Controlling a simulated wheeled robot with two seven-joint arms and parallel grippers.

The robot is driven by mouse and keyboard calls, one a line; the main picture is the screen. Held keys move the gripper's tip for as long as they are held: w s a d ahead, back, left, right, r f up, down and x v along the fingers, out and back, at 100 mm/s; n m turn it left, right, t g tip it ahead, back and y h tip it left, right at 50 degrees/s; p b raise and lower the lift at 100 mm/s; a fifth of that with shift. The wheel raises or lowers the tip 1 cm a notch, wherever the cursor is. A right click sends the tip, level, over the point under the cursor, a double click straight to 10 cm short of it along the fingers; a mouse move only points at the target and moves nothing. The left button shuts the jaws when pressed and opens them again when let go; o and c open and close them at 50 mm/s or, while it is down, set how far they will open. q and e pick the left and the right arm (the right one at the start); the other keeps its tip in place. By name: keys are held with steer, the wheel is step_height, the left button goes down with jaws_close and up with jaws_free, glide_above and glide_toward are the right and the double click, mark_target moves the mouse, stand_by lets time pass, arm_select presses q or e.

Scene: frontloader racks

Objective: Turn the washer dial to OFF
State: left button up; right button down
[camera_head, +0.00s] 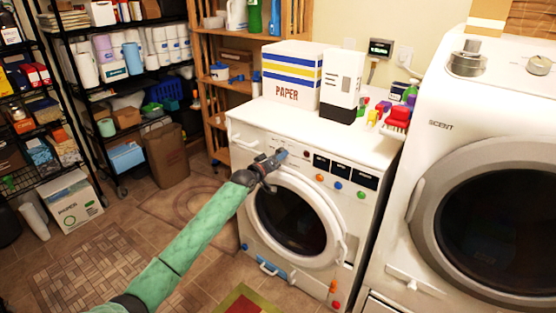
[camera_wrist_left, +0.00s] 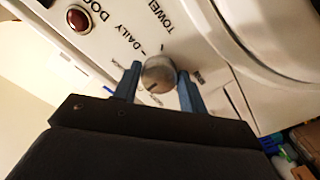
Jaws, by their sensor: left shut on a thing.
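The washer (camera_head: 262,124) is the white front-loader in the middle of the head view, with a round dark glass door. Its dial (camera_wrist_left: 158,75) is a small round silver-grey knob on the front panel, in the left wrist view. My left gripper (camera_head: 280,156) reaches the panel above the door; its blue fingers are shut on the dial, one on each side. DAILY and TOWEL labels show beside the dial. A small dark mark shows on the knob's face; I cannot tell which label it points to. The OFF label is not readable. My right gripper is not in view.
A red button (camera_wrist_left: 78,18) sits near the dial. A PAPER box (camera_head: 292,92), a white carton (camera_head: 342,92) and small coloured items stand on the washer top. A larger white machine (camera_head: 450,110) stands at right.

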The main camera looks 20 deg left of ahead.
arm_select(q)
steer(key=shift+f+m, duration=0.15)
steer(key=shift+m, duration=0.25)
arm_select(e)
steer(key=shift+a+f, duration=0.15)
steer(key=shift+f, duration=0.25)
arm_select(q)
steer(key=o, duration=1)
steer(key=shift+c, duration=0.2)
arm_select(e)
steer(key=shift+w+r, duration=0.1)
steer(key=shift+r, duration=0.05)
arm_select(q)
steer(key=b+v, duration=0.1)
steer(key=v, duration=0.6)
steer(key=shift+s+a, duration=0.15)
steer(key=shift+s, duration=0.2)
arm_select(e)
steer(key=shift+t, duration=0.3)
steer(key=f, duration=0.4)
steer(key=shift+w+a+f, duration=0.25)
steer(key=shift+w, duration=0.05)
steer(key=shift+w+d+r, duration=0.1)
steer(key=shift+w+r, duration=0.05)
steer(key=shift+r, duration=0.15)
